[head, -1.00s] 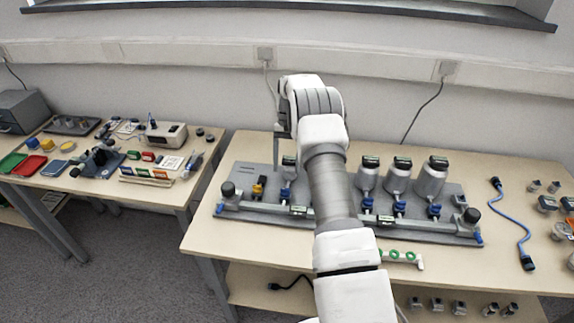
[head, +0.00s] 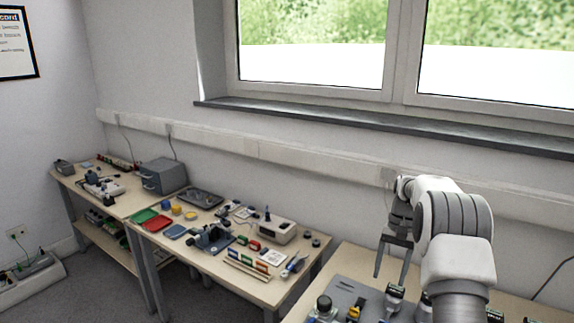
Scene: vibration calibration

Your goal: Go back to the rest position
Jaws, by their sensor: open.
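My gripper (head: 391,262) hangs at the end of my arm at the right of the head view, above the back of the right-hand bench (head: 345,262). Its fingers point down and are open, with nothing seen between them. Below and in front of it is the grey calibration plate (head: 345,292), with a black knob (head: 324,303), a yellow-and-black part (head: 355,312) and a bottle-like unit (head: 394,297) on it. My arm and the picture edge hide the rest of the plate.
The middle bench (head: 190,246) holds a green tray (head: 143,215), a red tray (head: 157,224), a beige instrument (head: 277,230) and small parts. A grey cabinet (head: 163,176) stands behind. A wall duct (head: 290,160) and window sill (head: 350,117) run behind my arm.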

